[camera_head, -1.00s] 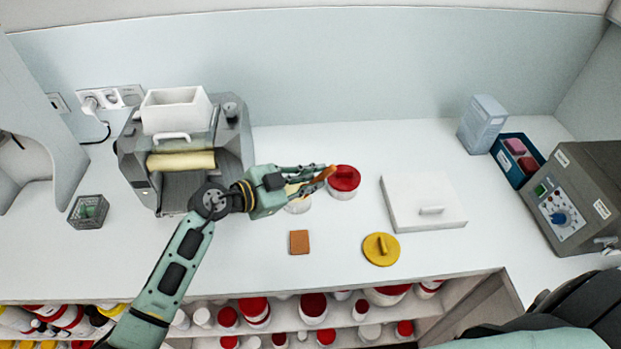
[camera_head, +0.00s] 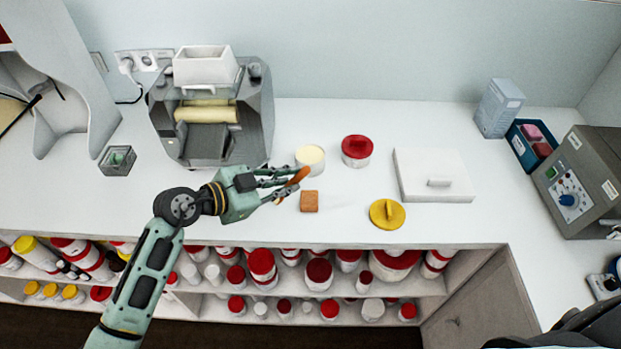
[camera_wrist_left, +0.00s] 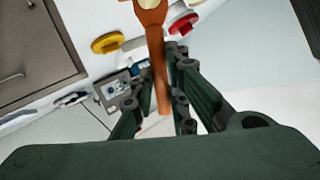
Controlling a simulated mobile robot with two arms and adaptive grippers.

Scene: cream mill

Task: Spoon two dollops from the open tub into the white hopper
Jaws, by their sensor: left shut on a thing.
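My left gripper (camera_head: 284,182) is shut on an orange-brown spoon (camera_head: 299,175), held in front of and slightly left of the open tub. In the left wrist view the spoon (camera_wrist_left: 155,55) stands between the fingers, and a pale patch like cream (camera_wrist_left: 149,4) shows in its bowl at the top edge. The open tub (camera_head: 310,157) is white with pale cream inside and stands on the counter. The white hopper (camera_head: 204,69) is an open box on top of the grey mill (camera_head: 258,110), behind and left of my gripper. My right gripper is not in view.
A red-lidded tub (camera_head: 357,149) stands right of the open tub. A brown block (camera_head: 309,202), a yellow lid (camera_head: 387,214) and a white box with a handle (camera_head: 430,172) are on the counter. Several tubs fill the shelf below.

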